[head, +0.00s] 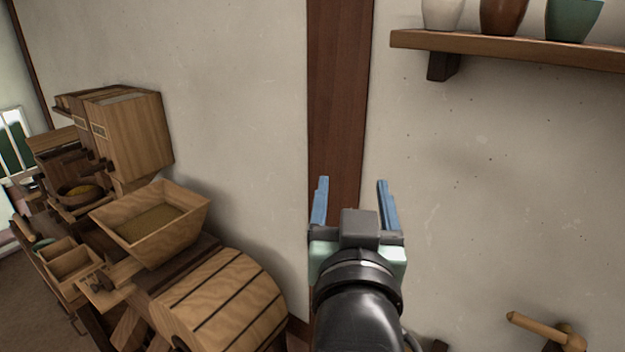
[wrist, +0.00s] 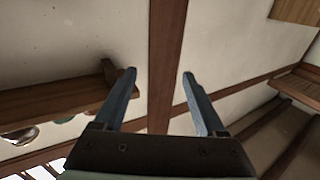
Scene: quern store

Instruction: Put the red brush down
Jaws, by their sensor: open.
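My gripper (head: 353,192) is raised in front of the wall, before the dark wooden post. Its two blue fingers stand apart with nothing between them. In the wrist view the gripper (wrist: 160,78) is also open and empty, facing the post and the pale wall. I see no red brush in either view.
A wall shelf (head: 520,48) with several pots is at the upper right. At the left stand a wooden machine with a slatted drum (head: 222,305), a hopper (head: 150,222) of grain and wooden boxes (head: 128,130). A wooden handle (head: 535,328) shows at the lower right.

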